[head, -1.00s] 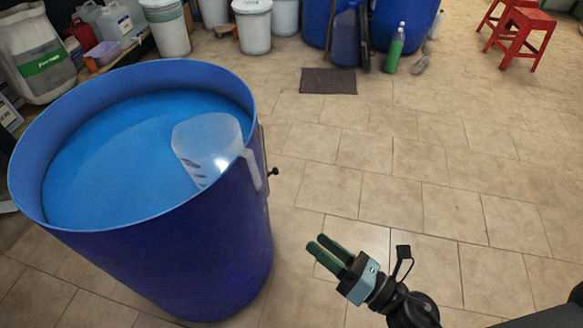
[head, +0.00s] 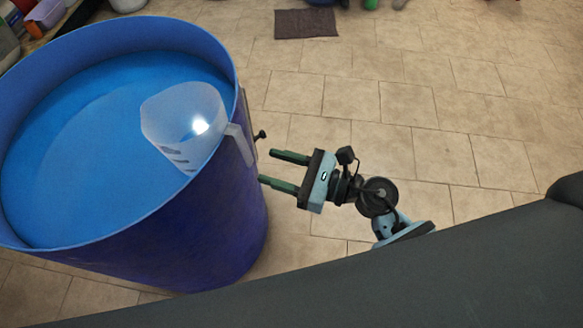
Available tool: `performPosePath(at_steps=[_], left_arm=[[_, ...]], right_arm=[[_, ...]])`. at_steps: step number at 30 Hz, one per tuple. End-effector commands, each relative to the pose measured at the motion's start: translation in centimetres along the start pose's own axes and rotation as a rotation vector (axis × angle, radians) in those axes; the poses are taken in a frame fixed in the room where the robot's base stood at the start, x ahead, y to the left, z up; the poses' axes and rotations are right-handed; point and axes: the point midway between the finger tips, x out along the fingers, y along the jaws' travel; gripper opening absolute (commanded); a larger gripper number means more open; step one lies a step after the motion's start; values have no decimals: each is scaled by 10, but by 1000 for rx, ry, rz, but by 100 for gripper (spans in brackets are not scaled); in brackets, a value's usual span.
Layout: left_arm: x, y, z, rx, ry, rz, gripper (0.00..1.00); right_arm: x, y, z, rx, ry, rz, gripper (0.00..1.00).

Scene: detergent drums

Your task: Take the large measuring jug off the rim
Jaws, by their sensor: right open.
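The large measuring jug (head: 181,122) is translucent white and hangs inside the blue drum (head: 205,232) at its right side. Its handle (head: 239,144) hooks over the rim and hangs down outside the drum wall. The drum holds blue liquid (head: 75,130). My right gripper (head: 267,167) is open and empty, just right of the drum. Its two dark green fingers point left towards the handle, with a gap between them and the jug. My left gripper is not in view.
A small dark knob (head: 261,135) sticks out from the drum's right side, near the upper finger. A brown mat (head: 306,23) lies on the tiled floor (head: 440,110) at the back. Containers stand at the top left.

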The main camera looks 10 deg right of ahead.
Motion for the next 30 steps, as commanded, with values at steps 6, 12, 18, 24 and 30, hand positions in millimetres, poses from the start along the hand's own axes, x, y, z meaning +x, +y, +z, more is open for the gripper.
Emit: performPosePath(at_steps=[6, 12, 18, 24, 30], left_arm=[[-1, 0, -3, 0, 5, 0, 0], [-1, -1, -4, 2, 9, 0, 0], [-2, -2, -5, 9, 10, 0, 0], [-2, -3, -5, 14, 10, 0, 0], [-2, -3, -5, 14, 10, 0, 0]], right_arm=[[30, 0, 0, 2, -2, -1, 45], [44, 0, 0, 2, 0, 0, 45], [46, 0, 0, 2, 0, 0, 45], [45, 0, 0, 2, 0, 0, 34], [45, 0, 0, 2, 1, 0, 8]])
